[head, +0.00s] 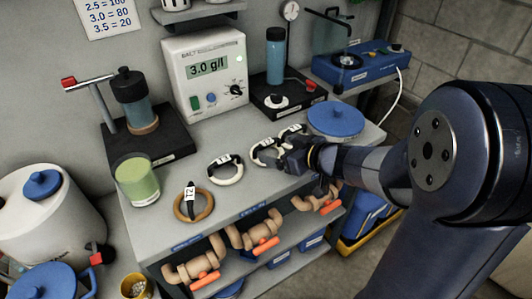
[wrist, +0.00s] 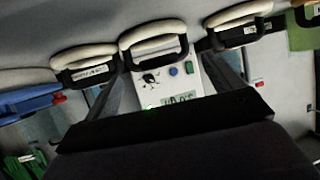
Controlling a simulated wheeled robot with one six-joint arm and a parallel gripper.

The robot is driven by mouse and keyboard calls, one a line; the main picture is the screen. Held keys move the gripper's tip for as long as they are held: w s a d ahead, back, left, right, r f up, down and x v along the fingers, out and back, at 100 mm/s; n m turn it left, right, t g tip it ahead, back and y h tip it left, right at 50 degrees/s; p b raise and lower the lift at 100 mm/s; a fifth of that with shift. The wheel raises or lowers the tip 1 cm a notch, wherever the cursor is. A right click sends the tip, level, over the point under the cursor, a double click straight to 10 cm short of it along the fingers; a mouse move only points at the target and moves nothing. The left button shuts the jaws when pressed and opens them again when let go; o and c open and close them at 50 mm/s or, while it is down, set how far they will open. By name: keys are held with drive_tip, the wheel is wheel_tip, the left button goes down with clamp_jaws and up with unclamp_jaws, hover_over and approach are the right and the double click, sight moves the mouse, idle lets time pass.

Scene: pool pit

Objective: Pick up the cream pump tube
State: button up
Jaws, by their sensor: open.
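Three cream pump tubes bent into loops, each with a black band and white label, lie in a row on the grey bench: a left one (head: 226,173), a middle one (head: 262,155) and a right one (head: 290,131). The wrist view is upside down and shows the middle loop (wrist: 152,32) between the fingers, with the others (wrist: 82,52) (wrist: 237,18) to either side. My gripper (head: 284,158) is open and empty, close to the middle loop; whether they touch is unclear. It partly hides the middle and right loops. A tan loop (head: 206,209) lies further left.
A green jar (head: 137,182) stands on the bench's left and a blue lid (head: 336,118) on its right. A white meter reading 3.0 g/l (head: 207,72) stands behind. Tan pipes with orange handles (head: 254,233) sit below the front edge.

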sight(268, 146)
drive_tip(key=b+x, duration=0.1)
drive_tip(key=x, duration=0.4)
drive_tip(key=shift+w, duration=0.15)
drive_tip(key=c, duration=0.6)
